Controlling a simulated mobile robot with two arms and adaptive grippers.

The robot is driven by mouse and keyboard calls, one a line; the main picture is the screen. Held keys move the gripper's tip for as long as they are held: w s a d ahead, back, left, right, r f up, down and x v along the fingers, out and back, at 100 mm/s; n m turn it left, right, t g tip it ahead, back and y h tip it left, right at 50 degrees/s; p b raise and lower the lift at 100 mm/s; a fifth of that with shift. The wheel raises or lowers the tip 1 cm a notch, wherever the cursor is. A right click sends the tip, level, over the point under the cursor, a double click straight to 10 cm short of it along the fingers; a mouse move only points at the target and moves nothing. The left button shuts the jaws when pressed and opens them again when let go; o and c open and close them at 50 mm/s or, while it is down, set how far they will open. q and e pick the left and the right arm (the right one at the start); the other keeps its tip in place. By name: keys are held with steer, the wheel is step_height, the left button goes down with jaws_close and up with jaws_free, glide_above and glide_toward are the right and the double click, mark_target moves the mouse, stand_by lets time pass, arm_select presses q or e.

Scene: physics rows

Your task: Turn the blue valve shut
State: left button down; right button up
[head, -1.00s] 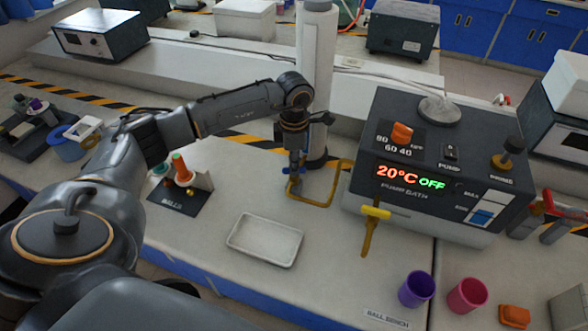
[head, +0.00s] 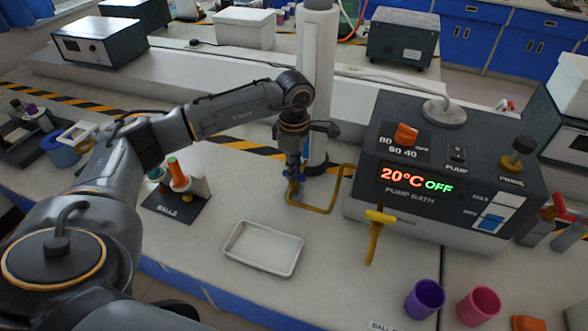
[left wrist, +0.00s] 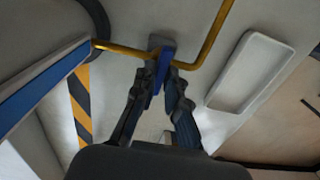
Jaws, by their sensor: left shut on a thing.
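The blue valve handle (left wrist: 163,66) sits on a yellow pipe (left wrist: 112,47) in the left wrist view. My left gripper (left wrist: 160,82) is shut on this handle, with one finger on each side of it. In the head view my left gripper (head: 293,180) points down at the left end of the yellow pipe (head: 347,180). The blue handle is mostly hidden there by the fingers. My right gripper is not in view.
The pump bath (head: 430,190) stands to the right, showing 20°C and OFF, with a yellow tap (head: 376,230) on its front. A white tray (head: 240,247) lies in front of the pipe. A balls stand (head: 180,207) is left; a white column (head: 316,70) rises behind.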

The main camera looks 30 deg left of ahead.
arm_select(q)
steer(key=c, duration=1.4)
jaws_free()
steer(key=shift+r, duration=0.1)
step_height(320, 180, up, 12)
steer(key=shift+f, duration=0.1)
